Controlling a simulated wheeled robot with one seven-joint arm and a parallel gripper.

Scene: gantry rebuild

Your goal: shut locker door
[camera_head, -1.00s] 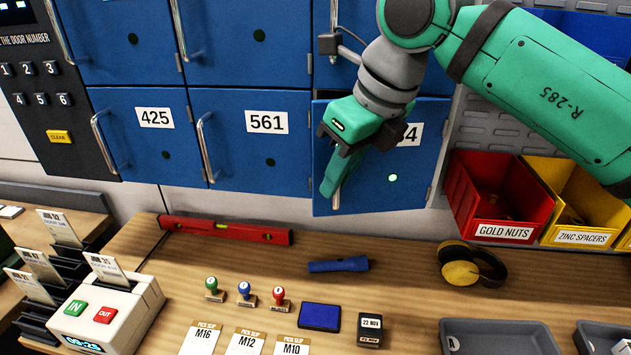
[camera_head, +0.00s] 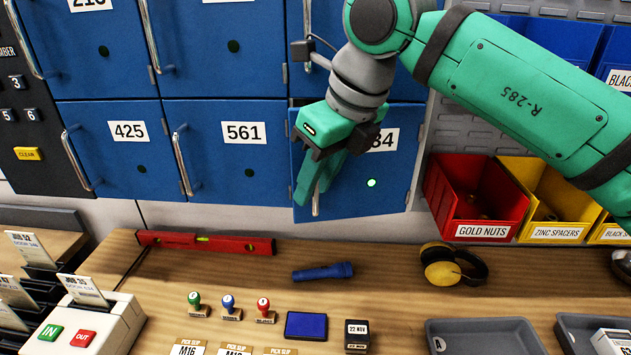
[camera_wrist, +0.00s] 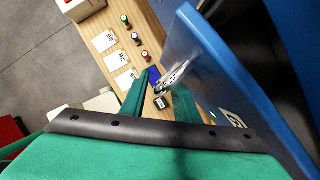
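The locker door (camera_head: 350,190) is blue, with a partly covered number label ending in 4 and a lit green light. It stands slightly ajar, its left edge out from the locker front and its hinge side at the right. In the wrist view the door (camera_wrist: 220,75) slants across the right. My gripper (camera_head: 308,190) is at the door's left side, at its metal handle (camera_head: 316,206). In the wrist view the fingers (camera_wrist: 158,100) are apart, with the handle (camera_wrist: 178,74) near their tips. I cannot tell whether they touch it.
Closed lockers 425 (camera_head: 112,160) and 561 (camera_head: 225,165) are at the left. Red (camera_head: 475,200) and yellow (camera_head: 545,205) bins hang at the right. The workbench below holds a red level (camera_head: 205,242), a blue flashlight (camera_head: 322,271), stamps and yellow earmuffs (camera_head: 452,265).

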